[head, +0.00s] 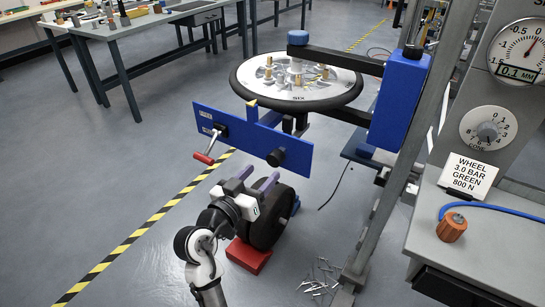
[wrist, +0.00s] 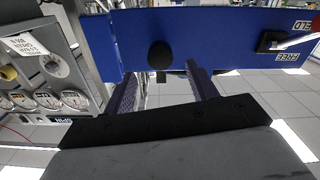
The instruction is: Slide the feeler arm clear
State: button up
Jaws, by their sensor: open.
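A blue panel (head: 240,135) stands in front of a large round wheel (head: 297,82) on a stand. It carries a round black knob (head: 277,157) near its right end and a red-handled lever (head: 205,157) at its left. A dark arm (head: 340,57) reaches from a blue block (head: 399,100) over the wheel; I cannot tell which part is the feeler arm. My gripper (head: 257,176) is open and empty, just below and in front of the knob. In the wrist view the knob (wrist: 159,54) lies between the fingers of my gripper (wrist: 160,75), apart from them.
Labels FREE and HELD (wrist: 293,57) sit beside the lever in the wrist view. A grey console (head: 480,230) with dials, an orange knob (head: 452,227) and a blue hose stands at right. Small metal rods (head: 320,278) lie on the floor. The floor at left is clear.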

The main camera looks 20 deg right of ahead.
aim_at(273, 161)
jog(key=p+x, duration=0.1)
jog(key=x, duration=0.5)
jog(key=shift+w+d, duration=0.2)
jog(key=shift+d, duration=0.1)
grip_shut()
jog(key=b+v, duration=0.1)
jog(key=v, duration=0.3)
jog(key=shift+a, duration=0.2)
jog(key=shift+f, duration=0.1)
grip_release()
jog(key=shift+s, duration=0.1)
